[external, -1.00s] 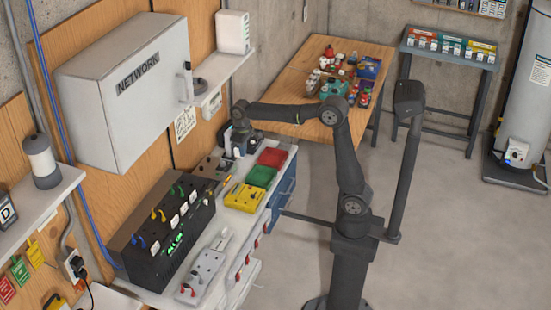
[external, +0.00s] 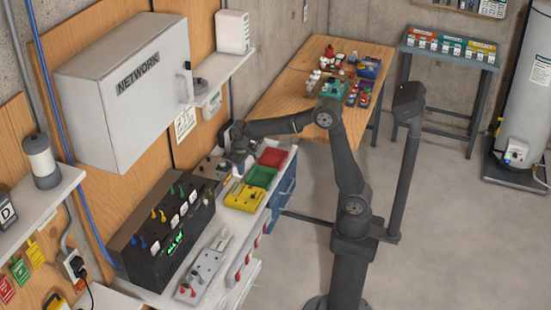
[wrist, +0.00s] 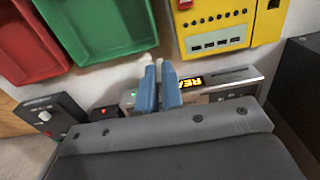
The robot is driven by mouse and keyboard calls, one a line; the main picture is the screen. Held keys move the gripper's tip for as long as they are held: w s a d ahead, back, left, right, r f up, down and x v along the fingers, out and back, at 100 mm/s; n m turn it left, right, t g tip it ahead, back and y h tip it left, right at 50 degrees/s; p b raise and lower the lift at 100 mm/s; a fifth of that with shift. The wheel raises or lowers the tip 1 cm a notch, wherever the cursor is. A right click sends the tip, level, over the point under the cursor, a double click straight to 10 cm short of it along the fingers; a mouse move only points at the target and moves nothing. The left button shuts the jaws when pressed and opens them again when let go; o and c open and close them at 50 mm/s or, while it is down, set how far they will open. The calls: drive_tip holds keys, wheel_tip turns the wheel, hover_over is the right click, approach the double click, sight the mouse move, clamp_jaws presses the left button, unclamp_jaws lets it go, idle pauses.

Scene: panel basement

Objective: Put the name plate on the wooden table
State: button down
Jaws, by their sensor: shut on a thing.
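In the wrist view, my gripper (wrist: 160,88) has its two blue fingers close together. In the external view, my gripper (external: 236,158) is low over the white counter, and the plate cannot be made out there. The wooden table (external: 277,104) stands behind the counter at the back, with its near part bare.
Red (external: 272,157) and green (external: 262,176) trays and a yellow box (external: 243,196) sit beside my gripper. A black switch box (external: 165,240) stands nearer. The network cabinet (external: 130,95) and a shelf (external: 215,80) overhang the counter. Bottles and small items crowd the table's far part.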

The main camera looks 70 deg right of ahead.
drive_tip(key=shift+a+f, duration=0.1)
drive_tip(key=shift+f, duration=1.95)
drive_tip(key=c, duration=1.9)
unclamp_jaws()
drive_tip(key=shift+f, duration=0.15)
wheel_tip(320, 180, up, 11)
drive_tip(key=shift+w+r, duration=0.1)
drive_tip(key=o, duration=0.4)
drive_tip(key=shift+r, duration=0.55)
